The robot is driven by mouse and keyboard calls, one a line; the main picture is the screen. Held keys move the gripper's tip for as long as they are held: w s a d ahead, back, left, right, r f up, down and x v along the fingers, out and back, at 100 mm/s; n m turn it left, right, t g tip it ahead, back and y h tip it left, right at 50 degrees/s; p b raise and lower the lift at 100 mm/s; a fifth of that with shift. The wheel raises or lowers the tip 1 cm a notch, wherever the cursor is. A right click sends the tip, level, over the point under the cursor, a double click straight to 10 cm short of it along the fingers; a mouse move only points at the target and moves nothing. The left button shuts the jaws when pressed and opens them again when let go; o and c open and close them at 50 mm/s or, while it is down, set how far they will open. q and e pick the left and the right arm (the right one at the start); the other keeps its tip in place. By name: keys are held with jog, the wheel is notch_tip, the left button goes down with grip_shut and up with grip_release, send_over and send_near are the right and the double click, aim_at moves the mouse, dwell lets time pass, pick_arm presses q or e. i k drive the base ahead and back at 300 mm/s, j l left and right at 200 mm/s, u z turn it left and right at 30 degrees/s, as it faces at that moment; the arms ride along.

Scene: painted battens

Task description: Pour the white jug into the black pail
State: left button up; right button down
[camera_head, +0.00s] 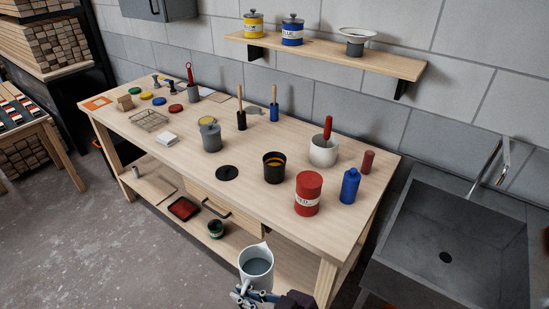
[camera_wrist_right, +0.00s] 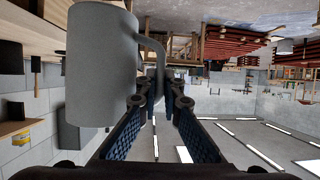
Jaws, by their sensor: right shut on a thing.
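The white jug (camera_head: 256,262) is upright at the bottom of the head view, in front of the workbench's front edge, with grey-blue liquid inside. My right gripper (camera_head: 252,296) is shut on it. In the right wrist view the jug (camera_wrist_right: 98,65) fills the left side, and the gripper's fingers (camera_wrist_right: 160,95) close on its handle (camera_wrist_right: 155,50). The black pail (camera_head: 274,169) stands upright on the bench, beyond the jug and apart from it, with something orange-yellow inside. My left gripper is not in view.
On the workbench (camera_head: 140,128), a red can (camera_head: 308,196), blue bottle (camera_head: 349,186) and white pot (camera_head: 323,152) stand right of the pail. A grey can (camera_head: 211,138) and flat black disc (camera_head: 227,173) are to its left. A sink (camera_head: 450,235) is at right.

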aim_at(274, 164)
jog(key=i, duration=1)
